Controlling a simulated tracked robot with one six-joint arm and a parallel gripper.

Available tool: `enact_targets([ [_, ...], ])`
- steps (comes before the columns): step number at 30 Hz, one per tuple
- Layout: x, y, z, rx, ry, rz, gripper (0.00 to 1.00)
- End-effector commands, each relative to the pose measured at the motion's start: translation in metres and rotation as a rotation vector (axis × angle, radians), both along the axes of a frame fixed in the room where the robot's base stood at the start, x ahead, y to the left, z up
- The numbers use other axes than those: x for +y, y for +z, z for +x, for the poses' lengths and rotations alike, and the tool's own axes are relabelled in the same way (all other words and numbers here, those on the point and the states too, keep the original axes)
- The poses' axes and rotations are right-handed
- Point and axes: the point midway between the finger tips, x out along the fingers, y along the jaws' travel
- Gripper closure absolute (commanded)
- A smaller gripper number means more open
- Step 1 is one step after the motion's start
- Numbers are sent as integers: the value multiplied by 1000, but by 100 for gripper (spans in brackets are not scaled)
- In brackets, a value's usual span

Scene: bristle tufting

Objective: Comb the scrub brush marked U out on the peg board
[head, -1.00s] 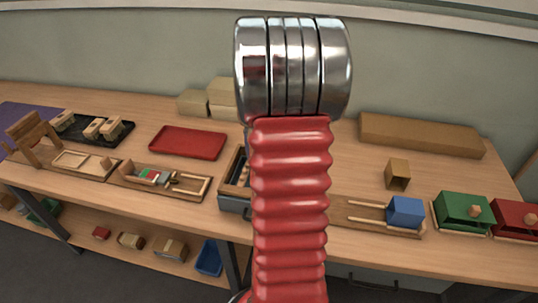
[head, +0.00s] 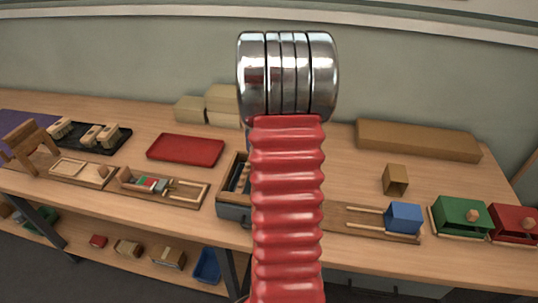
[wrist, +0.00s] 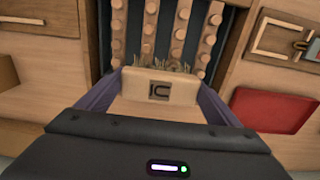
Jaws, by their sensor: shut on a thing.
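In the wrist view, my gripper (wrist: 158,98) is shut on a pale wooden scrub brush (wrist: 132,86), a finger on either end. The brush face has a dark mark that looks like a U turned on its side. Its bristles (wrist: 165,67) stick out, splayed and uneven, away from me toward the peg board (wrist: 182,32). The peg board has rows of round wooden pegs with dark gaps between. The bristles appear close to the lower pegs; I cannot tell if they touch. In the head view my arm hides the gripper and brush.
A black tray (head: 118,147) with several wooden brushes stands at the left of the table. A red tray (head: 185,150) lies to its right. A grey box (head: 233,212) is partly behind my arm. Blue (head: 404,218), green (head: 460,216) and red (head: 513,224) boxes stand at the right.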

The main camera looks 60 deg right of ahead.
Motion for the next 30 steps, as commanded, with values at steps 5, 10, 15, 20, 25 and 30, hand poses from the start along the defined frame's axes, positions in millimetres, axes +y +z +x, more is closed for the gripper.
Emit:
enact_targets([
  [5, 0, -2, 0, 1, 0, 1, 32],
  [10, 3, -2, -1, 2, 1, 1, 32],
  [15, 12, -1, -5, 2, 1, 1, 32],
  [20, 20, -1, -8, 2, 1, 1, 32],
  [25, 29, 0, -12, 2, 2, 2, 32],
  [30, 36, 1, -15, 1, 2, 1, 32],
])
